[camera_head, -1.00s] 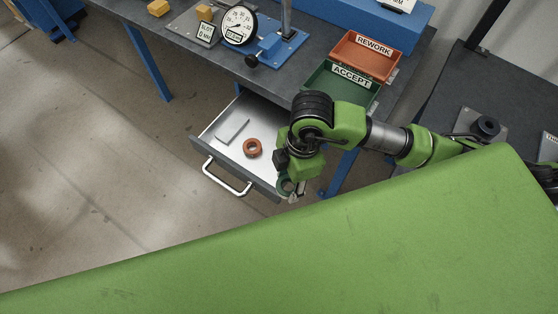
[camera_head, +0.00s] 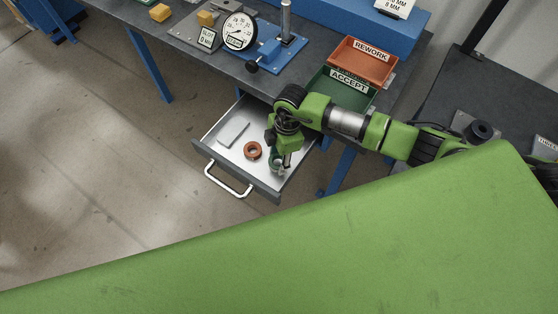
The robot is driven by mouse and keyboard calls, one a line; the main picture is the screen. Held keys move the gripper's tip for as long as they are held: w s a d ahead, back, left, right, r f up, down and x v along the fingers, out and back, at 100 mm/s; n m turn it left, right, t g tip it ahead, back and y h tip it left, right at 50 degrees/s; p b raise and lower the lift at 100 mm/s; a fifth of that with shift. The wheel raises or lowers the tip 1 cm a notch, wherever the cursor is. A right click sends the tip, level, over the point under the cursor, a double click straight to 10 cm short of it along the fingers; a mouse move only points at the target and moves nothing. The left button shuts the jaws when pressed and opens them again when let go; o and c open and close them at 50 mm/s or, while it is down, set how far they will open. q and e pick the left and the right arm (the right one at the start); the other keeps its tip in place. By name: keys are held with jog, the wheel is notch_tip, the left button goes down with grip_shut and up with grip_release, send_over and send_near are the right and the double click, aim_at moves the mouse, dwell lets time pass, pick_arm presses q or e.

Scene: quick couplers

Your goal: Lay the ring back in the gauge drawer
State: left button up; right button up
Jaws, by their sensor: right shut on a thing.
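The gauge drawer (camera_head: 207,148) is pulled open under the bench, with a white inside, grey front and pale handle. A copper-brown ring (camera_head: 252,150) lies flat in it, beside a flat grey block (camera_head: 233,134). My right gripper (camera_head: 280,168) points down over the right part of the drawer, to the right of the copper-brown ring and apart from it. It is shut on a small dark green ring (camera_head: 275,163), partly hidden by the fingers. I cannot tell whether the held ring touches the drawer floor. My left gripper is not in view.
On the bench stand a dial gauge (camera_head: 239,31) on a blue base, a red REWORK tray (camera_head: 364,63) and a green ACCEPT tray (camera_head: 340,92). A blue bench leg (camera_head: 339,172) stands right of the drawer. The drawer's near-left floor is clear.

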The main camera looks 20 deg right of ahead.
notch_tip(320, 180, down, 2)
jog(key=shift+f+p, duration=0.1)
jog(key=shift+p, duration=0.55)
jog(key=shift+s, duration=0.1)
jog(key=shift+f, duration=0.15)
jog(key=o, duration=1)
jog(key=shift+f, duration=0.1)
jog(key=shift+f+b, duration=0.1)
jog(key=shift+b, duration=0.25)
jog(key=shift+d+r+b, duration=0.3)
jog(key=shift+r+b, duration=0.2)
jog(key=shift+r, duration=1.85)
jog(key=shift+d+r+b, duration=0.3)
jog(key=shift+r+b, duration=0.25)
jog(key=shift+r, duration=1.75)
jog(key=shift+d+r+b, duration=0.3)
jog(key=shift+r+b, duration=0.2)
jog(key=shift+r, duration=1.85)
